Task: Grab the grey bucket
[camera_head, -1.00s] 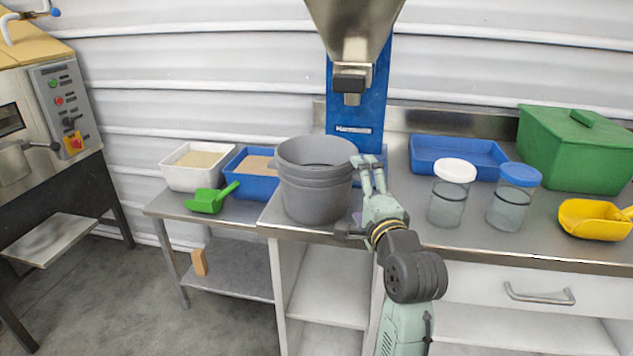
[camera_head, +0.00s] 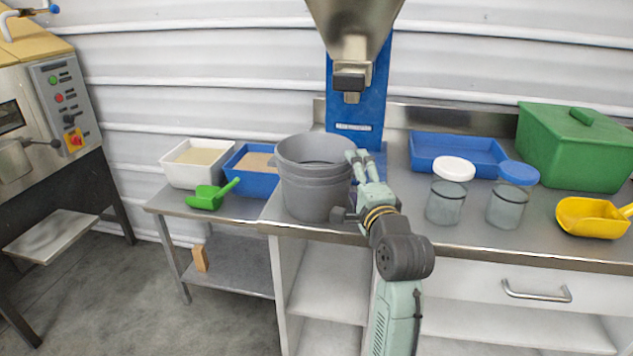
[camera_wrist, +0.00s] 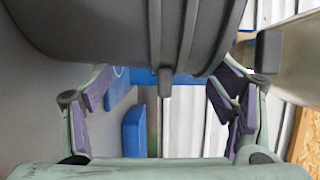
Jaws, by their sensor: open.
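The grey bucket (camera_head: 312,180) stands upright on the steel counter below the hopper spout, near the counter's left end. It is empty as far as its open top shows. My gripper (camera_head: 350,184) is at the bucket's right side, with its fingers close to the wall. In the wrist view the bucket (camera_wrist: 130,35) fills the top of the picture, and my gripper (camera_wrist: 165,95) has its two purple-padded fingers spread wide with the bucket's lower wall between or just beyond them. I cannot tell whether a finger touches it.
The metal hopper (camera_head: 355,35) on its blue stand (camera_head: 358,115) is above and behind the bucket. Two lidded jars (camera_head: 446,200) (camera_head: 507,205) stand to the right of my arm.

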